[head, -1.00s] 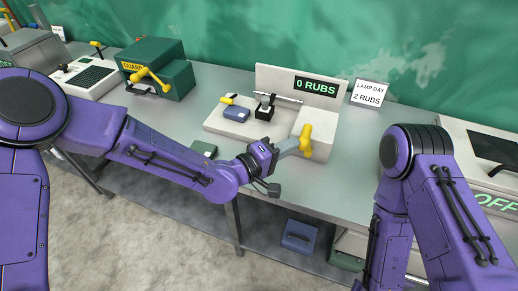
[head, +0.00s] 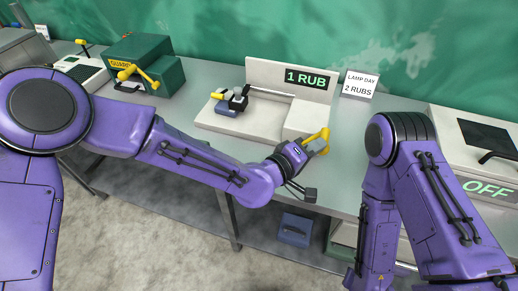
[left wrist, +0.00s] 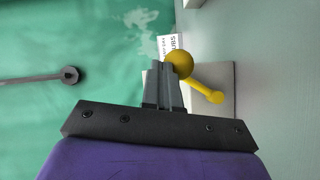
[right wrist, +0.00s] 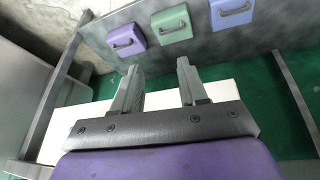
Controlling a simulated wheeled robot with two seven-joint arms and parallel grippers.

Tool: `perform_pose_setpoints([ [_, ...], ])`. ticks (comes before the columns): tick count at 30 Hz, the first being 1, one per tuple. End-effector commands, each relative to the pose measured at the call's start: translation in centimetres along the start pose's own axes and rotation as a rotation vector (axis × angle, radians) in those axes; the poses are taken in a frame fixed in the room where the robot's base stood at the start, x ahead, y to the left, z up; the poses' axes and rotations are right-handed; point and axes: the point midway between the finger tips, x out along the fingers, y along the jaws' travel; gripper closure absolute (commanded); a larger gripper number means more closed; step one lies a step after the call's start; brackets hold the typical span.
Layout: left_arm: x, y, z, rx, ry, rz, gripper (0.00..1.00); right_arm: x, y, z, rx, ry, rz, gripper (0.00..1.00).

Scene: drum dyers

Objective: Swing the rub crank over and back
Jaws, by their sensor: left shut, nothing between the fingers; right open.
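The white rub machine (head: 272,124) stands on the grey bench, its display (head: 307,78) reading "1 RUB". Its yellow crank (head: 324,134) is at the right front end and leans to the right; in the left wrist view its ball knob (left wrist: 179,64) and arm (left wrist: 200,87) show. My left gripper (head: 316,148) is shut and empty, its fingertips against or right beside the knob; I cannot tell if they touch. The dark rubbing head (head: 238,101) is at the rail's left end, by the blue block (head: 226,111). My right gripper (right wrist: 158,68) is open and empty.
A sign (head: 360,86) reads "LAMP DAY 2 RUBS". A green box (head: 142,68) with a yellow handle stands left, and a white device marked OFF (head: 482,165) right. Colored cases, including a blue one (head: 295,229), sit below the bench. My right arm hangs at right.

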Motion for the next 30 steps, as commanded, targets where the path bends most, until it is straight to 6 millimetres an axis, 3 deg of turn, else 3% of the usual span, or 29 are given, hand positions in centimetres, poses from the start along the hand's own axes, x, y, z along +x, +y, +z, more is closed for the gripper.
perform_pose_setpoints([
  [22,0.1,0.1,0.4,-0.001,-0.002,-0.001,1.0,0.0,0.0,0.0,0.0,0.0,0.0,0.57],
  [28,-1.9,3.1,-1.6,-0.001,-0.006,0.001,1.0,-2.6,0.2,-1.1,0.0,0.0,0.0,0.57],
  [30,-3.6,2.6,-1.2,0.002,-0.01,0.002,1.0,-1.0,0.1,-0.5,0.0,0.001,-0.001,0.57],
])
